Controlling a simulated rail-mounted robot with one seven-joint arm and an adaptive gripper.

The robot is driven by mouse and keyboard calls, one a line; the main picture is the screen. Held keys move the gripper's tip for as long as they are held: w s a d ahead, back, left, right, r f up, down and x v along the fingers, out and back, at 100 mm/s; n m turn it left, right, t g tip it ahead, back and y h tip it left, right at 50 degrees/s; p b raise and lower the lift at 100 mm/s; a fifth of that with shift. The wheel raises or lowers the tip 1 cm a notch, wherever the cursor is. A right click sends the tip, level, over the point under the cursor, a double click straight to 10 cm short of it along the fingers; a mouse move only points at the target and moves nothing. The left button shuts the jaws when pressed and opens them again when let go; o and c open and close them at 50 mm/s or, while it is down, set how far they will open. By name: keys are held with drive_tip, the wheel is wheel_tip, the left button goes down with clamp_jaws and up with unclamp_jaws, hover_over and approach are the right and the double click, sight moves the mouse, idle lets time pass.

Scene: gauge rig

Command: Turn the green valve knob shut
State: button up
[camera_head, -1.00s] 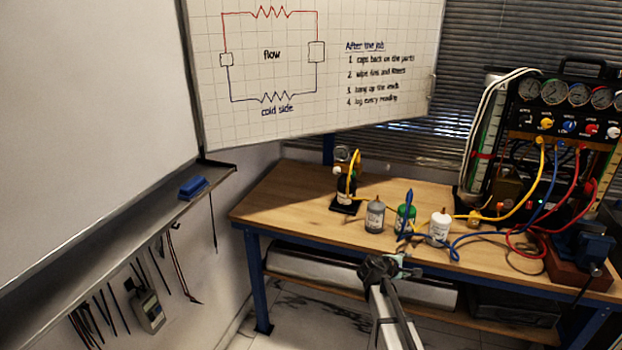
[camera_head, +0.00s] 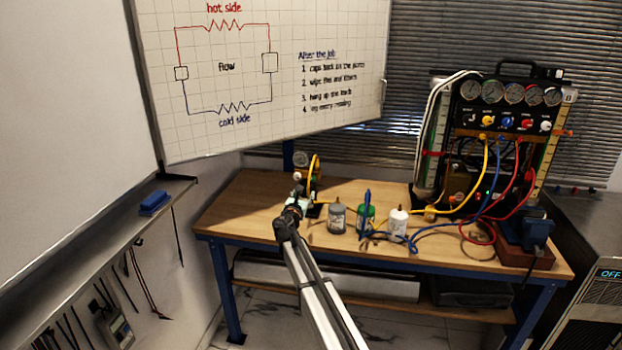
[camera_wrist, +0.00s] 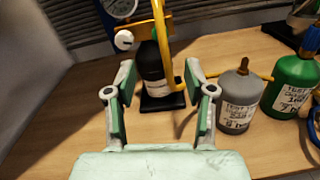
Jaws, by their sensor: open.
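A small rig with a dark cylinder (camera_wrist: 152,62), a round gauge (camera_wrist: 120,6), a white round knob (camera_wrist: 123,40) and a yellow hose (camera_wrist: 161,40) stands at the table's back left. My gripper (camera_wrist: 160,76) is open and empty, its pale green-padded fingers spread on either side of the rig's lower part in the wrist view. I cannot tell whether they touch it. In the head view my gripper (camera_head: 298,203) partly hides the rig, whose gauge (camera_head: 301,159) shows above.
Grey (camera_head: 336,219), green (camera_head: 366,219) and white (camera_head: 398,221) bottles stand right of my gripper. Blue, yellow and red hoses run to the gauge panel (camera_head: 508,122). A blue vise (camera_head: 537,236) sits at the table's right. The wooden tabletop (camera_head: 245,205) is clear at left.

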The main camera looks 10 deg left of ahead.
sight(312, 179)
drive_tip(key=w+p, duration=0.1)
drive_tip(key=w, duration=0.3)
drive_tip(key=w+d+p, duration=0.1)
drive_tip(key=w, duration=0.3)
drive_tip(key=w+p, duration=0.1)
drive_tip(key=w, duration=0.3)
drive_tip(key=shift+w+d, duration=0.25)
drive_tip(key=shift+w, duration=0.1)
clamp_jaws()
